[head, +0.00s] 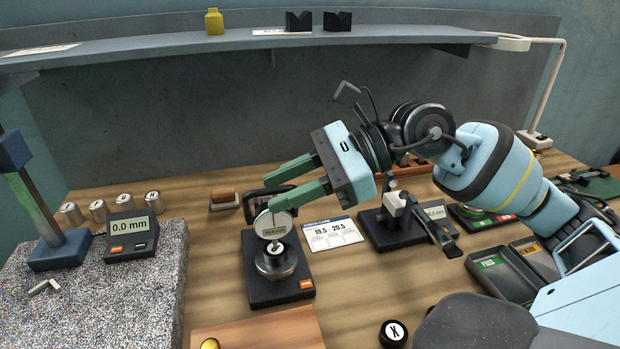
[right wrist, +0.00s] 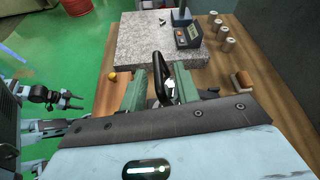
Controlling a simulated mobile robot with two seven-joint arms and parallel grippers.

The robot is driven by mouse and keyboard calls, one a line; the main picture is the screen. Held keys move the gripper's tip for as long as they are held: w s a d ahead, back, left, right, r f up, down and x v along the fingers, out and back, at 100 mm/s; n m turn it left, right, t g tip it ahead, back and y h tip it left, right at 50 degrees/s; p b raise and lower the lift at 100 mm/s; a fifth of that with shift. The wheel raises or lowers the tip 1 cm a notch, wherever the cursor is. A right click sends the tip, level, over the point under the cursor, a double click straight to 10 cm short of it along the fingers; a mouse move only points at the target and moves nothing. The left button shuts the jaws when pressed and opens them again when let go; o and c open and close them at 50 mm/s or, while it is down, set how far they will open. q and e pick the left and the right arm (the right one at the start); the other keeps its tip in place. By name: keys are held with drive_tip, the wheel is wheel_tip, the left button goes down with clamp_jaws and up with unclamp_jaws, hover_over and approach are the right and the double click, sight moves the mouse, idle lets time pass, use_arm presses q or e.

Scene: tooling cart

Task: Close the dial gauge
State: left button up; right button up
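The dial gauge (head: 252,281) stands on the table on a black base with an orange label. Its round dial head (head: 273,224) sits above a round metal part (head: 277,262); the small reading is unclear. Its black loop handle (head: 256,196) rises behind the dial. My right gripper (head: 268,192) is open, its green fingers on either side of the handle. In the right wrist view the handle (right wrist: 157,82) stands between the fingers, with a gap visible. Dark arm parts at the left of that view may be my left arm; its gripper state is unclear.
A granite plate (head: 150,290) with a 0.0 mm display (head: 131,234) lies left. Several metal cylinders stand behind it. A wooden-topped block (head: 224,199), a paper card (head: 331,233) and a black stand (head: 393,231) are nearby. A black X knob (head: 393,333) is in front.

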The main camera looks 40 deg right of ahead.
drive_tip(key=shift+b+v, duration=0.85)
drive_tip(key=shift+v, duration=1.35)
drive_tip(key=shift+s, duration=0.1)
